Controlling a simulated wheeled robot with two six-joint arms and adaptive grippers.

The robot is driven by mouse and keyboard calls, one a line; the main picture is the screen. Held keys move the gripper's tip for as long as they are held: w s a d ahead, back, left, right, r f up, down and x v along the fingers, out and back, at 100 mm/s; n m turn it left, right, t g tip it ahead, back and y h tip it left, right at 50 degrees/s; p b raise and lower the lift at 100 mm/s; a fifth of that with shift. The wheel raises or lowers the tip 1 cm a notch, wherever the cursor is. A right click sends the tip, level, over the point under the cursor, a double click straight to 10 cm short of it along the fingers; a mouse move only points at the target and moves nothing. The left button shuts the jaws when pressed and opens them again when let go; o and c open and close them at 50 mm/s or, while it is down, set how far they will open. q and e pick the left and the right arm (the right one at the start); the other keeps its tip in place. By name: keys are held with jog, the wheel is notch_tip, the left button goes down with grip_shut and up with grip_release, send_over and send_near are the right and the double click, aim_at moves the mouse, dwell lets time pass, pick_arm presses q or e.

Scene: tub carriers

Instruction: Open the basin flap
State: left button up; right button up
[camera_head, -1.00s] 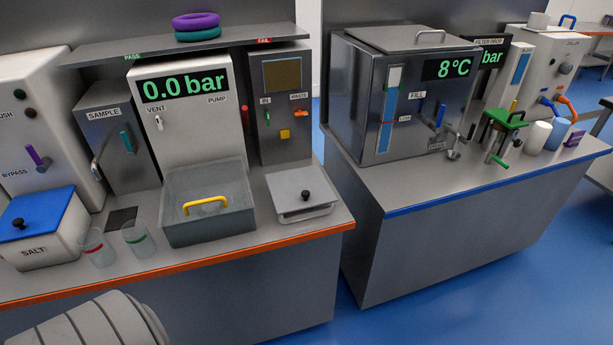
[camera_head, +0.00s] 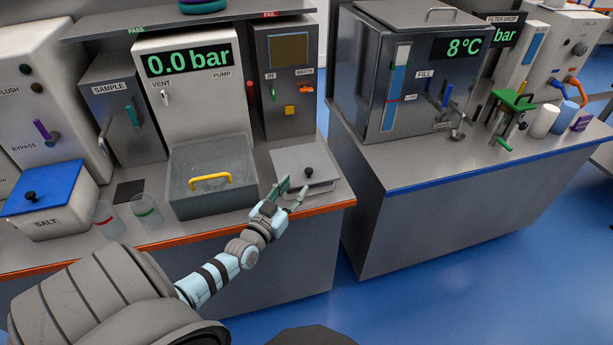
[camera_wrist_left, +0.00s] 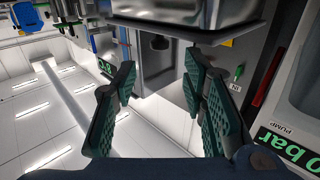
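The grey basin (camera_head: 183,200) stands on the bench below the 0.0 bar pump panel. Its grey flap (camera_head: 195,165) carries a yellow handle (camera_head: 210,181) near the front and looks shut. My left gripper (camera_head: 292,191) is open and empty, to the right of the basin, at the bench's front edge before a grey lidded tray. In the left wrist view my left gripper's green fingers (camera_wrist_left: 160,85) are spread apart with nothing between them; that view is upside down and I cannot make out the yellow handle there. My right gripper is not in view.
The grey tray lid (camera_head: 290,160) has a black knob (camera_head: 308,172). Two clear cups, one (camera_head: 146,212) with a green band, stand left of the basin, beside the blue-lidded salt box (camera_head: 45,190). The pump panel (camera_head: 200,105) rises behind the basin. A gap separates the benches.

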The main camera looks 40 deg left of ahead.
aim_at(307, 172)
pick_arm(q)
jog(key=w+b, duration=0.1)
jog(key=w, duration=0.1)
jog(key=w+b, duration=0.1)
jog(key=w, duration=0.1)
jog(key=w+a+b, duration=0.1)
jog(key=w, duration=0.1)
jog(key=shift+w+f, duration=0.25)
jog(key=shift+f, duration=0.05)
jog(key=shift+w+a+r, duration=0.15)
jog(key=shift+w, duration=0.45)
jog(key=shift+c, duration=0.3)
grip_shut()
